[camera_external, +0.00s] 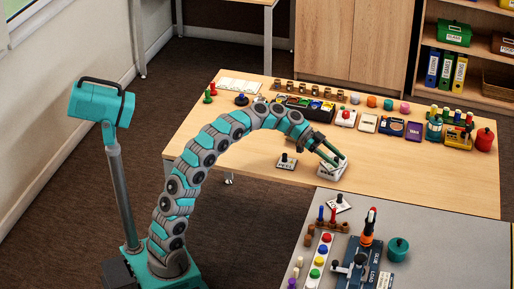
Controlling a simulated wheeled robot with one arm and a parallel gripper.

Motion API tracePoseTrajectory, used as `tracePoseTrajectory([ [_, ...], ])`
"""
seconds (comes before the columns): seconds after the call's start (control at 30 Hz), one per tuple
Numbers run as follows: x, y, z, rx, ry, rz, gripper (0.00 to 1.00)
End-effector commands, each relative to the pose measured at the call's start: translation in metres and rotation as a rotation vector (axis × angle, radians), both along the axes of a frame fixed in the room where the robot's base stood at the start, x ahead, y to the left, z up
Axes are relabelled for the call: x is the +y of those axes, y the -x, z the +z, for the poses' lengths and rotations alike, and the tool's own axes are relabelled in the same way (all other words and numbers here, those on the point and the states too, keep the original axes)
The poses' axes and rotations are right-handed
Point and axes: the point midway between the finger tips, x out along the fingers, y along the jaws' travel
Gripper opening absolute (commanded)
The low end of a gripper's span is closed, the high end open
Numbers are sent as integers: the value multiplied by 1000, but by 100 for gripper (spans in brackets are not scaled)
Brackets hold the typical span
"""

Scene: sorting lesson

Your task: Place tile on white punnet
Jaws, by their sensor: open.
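My gripper (334,161) is open above the wooden table, pointing down to the right. A small white box-like thing, perhaps the white punnet (331,173), is right below and beside the fingertips; the fingers partly cover it. I cannot tell whether they touch it or whether anything lies in it. A white tile with a black knob (287,162) lies on the table to the left of my gripper. Another white tile with a dark knob (338,205) lies on the grey table in front. Which one is the task's tile is not clear.
The wooden table (215,150) is mostly clear at its front left. A row of blocks, a dark tray (305,106) and colored knobbed pieces line its back. A red pot (485,139) stands far right. The grey table (440,240) holds pegs, a blue board and a teal pot (398,249).

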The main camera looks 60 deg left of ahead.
Motion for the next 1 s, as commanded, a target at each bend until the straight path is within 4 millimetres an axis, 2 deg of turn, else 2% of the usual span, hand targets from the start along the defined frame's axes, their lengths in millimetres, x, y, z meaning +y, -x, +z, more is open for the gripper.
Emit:
tracePoseTrajectory([
  [0.33, 56, 27, 27, -4, -1, 8, 55],
  [0.5, 77, 39, 36, 0, -1, 4, 55],
  [0.7, 91, 46, 42, -1, -1, 4, 55],
  [1.0, 93, 48, 43, -1, 1, 2, 55],
])
